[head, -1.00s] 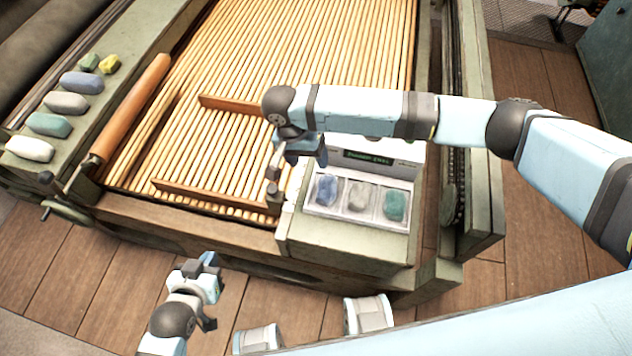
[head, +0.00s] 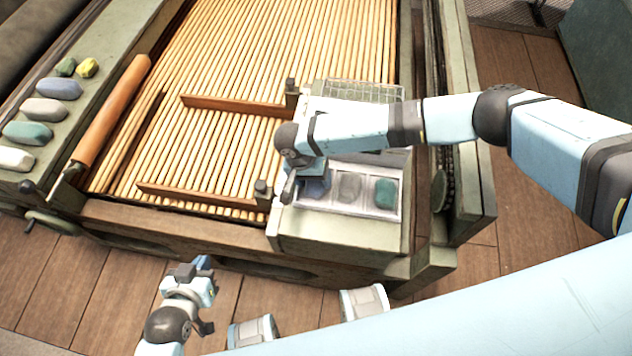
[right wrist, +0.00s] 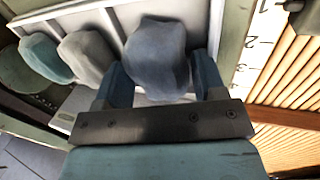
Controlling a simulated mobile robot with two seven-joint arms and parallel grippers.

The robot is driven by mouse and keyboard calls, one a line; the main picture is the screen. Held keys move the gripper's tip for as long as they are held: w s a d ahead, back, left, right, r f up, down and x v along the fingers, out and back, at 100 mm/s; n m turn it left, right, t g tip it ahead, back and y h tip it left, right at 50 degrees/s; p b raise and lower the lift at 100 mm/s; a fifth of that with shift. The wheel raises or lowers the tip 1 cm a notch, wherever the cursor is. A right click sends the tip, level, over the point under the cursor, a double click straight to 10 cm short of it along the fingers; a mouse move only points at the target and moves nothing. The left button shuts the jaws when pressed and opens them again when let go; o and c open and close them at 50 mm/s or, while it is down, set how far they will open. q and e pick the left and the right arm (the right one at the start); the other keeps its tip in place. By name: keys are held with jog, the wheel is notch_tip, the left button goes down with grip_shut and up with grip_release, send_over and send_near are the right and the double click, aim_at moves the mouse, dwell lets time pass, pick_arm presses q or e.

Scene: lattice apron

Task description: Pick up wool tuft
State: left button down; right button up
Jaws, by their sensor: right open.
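A white tray (head: 338,212) with three compartments holds a blue wool tuft (head: 314,188), a grey tuft (head: 349,188) and a green tuft (head: 385,193). My right gripper (head: 302,180) is over the left compartment and partly hides the blue tuft. In the right wrist view, the open fingers of my right gripper (right wrist: 163,80) stand on either side of the blue tuft (right wrist: 156,58). I cannot tell whether they touch it. The grey tuft (right wrist: 87,56) and the green tuft (right wrist: 46,56) lie to its left. My left gripper (head: 203,290) is low in front of the frame, away from the tufts; its jaw state is unclear.
Several coloured tufts, including a white one (head: 15,159), lie along the left rail. A wooden roller (head: 112,112) and a slatted bed (head: 250,60) with wooden crossbars fill the middle. A label card and a wire basket (head: 360,91) stand behind the tray.

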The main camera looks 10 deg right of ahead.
jog(key=shift+f, duration=0.25)
jog(key=c, duration=0.6)
jog(key=shift+o, duration=0.2)
jog(key=shift+r, duration=0.1)
